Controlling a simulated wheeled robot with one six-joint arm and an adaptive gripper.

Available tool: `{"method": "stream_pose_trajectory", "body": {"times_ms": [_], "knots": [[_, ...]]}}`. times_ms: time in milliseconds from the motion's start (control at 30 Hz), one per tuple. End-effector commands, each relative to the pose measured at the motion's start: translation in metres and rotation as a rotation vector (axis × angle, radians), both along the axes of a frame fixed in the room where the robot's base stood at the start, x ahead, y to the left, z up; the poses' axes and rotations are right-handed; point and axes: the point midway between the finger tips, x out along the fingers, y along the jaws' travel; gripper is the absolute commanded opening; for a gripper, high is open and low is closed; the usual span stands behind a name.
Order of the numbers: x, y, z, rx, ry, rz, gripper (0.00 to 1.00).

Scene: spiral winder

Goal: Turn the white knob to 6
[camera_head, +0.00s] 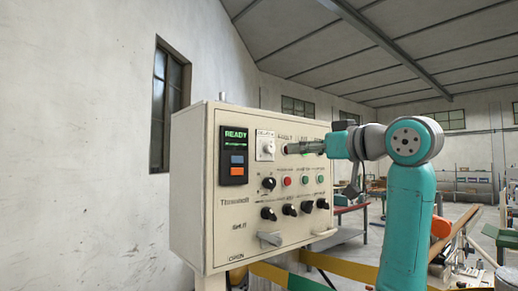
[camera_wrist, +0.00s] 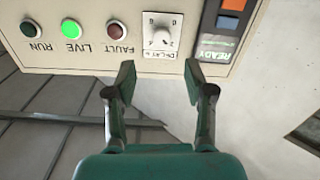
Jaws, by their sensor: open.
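The white knob (camera_head: 267,148) sits on a small pale dial plate marked DELAY, at the upper part of the cream control panel, right of the READY display. In the wrist view the white knob (camera_wrist: 162,38) appears upside down, with small digits around it. Its exact setting is too small to read. My gripper (camera_wrist: 159,80) is open and empty, its two fingertips apart below the dial plate in that picture, roughly in line with the knob. In the head view my gripper (camera_head: 295,148) is right of the knob, in front of the panel, and hides part of the top row.
The control panel (camera_head: 188,190) also carries a READY display (camera_head: 234,155), a black knob (camera_head: 269,184) at mid-height, several lower black knobs and small buttons. Green LIVE (camera_wrist: 71,28) and red FAULT (camera_wrist: 117,30) lamps are beside the dial. A handle (camera_head: 270,239) protrudes below.

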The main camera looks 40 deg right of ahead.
Motion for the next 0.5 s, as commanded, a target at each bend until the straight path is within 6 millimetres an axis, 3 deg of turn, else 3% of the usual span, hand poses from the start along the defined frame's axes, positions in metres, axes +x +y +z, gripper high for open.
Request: {"method": "stream_pose_trajectory", "body": {"times_ms": [233,500], "knots": [[0.010,0.002,0.005,-0.006,0.004,0.002,0.53],[0.057,0.004,0.005,-0.005,0.005,0.001,0.53]]}}
